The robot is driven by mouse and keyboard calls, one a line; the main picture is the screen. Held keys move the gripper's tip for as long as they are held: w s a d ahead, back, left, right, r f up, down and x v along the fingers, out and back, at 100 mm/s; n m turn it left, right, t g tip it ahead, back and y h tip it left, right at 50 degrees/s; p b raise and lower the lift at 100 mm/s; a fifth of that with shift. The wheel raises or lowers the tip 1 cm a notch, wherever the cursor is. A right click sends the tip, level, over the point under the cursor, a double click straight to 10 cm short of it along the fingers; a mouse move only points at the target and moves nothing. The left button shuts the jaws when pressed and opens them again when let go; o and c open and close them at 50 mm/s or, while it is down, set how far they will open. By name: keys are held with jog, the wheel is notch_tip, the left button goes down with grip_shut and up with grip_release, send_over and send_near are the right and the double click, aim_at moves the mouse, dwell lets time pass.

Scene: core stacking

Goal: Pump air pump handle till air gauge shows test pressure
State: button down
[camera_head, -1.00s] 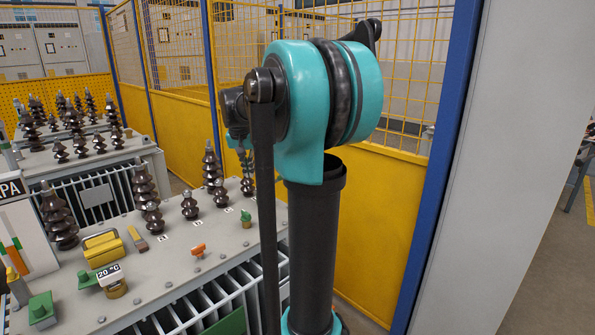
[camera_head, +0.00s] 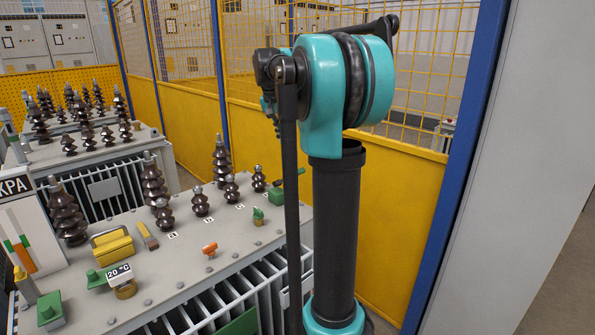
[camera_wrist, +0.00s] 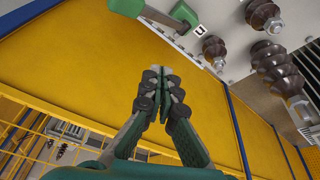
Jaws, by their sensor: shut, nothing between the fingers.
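A white gauge panel marked KPA (camera_head: 36,240) stands at the left edge of the head view, with an orange bar and a green mark. A green block with a dark lever (camera_head: 278,195) sits at the transformer's far right edge, partly behind my arm. In the wrist view a green block with a metal rod (camera_wrist: 160,18) shows at the top; I cannot tell surely whether it is the pump handle. My gripper (camera_wrist: 160,74) is shut and empty, with its tips apart from that rod.
The transformer top (camera_head: 185,262) carries brown insulators (camera_head: 201,201), a yellow-handled part (camera_head: 112,244), an orange valve (camera_head: 210,249) and a 20 °C tag (camera_head: 119,272). A yellow mesh fence (camera_head: 400,200) with a blue post (camera_head: 456,165) stands behind and right of my arm.

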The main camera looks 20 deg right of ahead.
send_over(289, 177)
jog(key=s+d, duration=0.1)
jog(key=shift+f, duration=3.4)
jog(key=shift+s+d+f, duration=0.1)
jog(key=shift+s+f, duration=0.1)
jog(key=shift+f, duration=0.1)
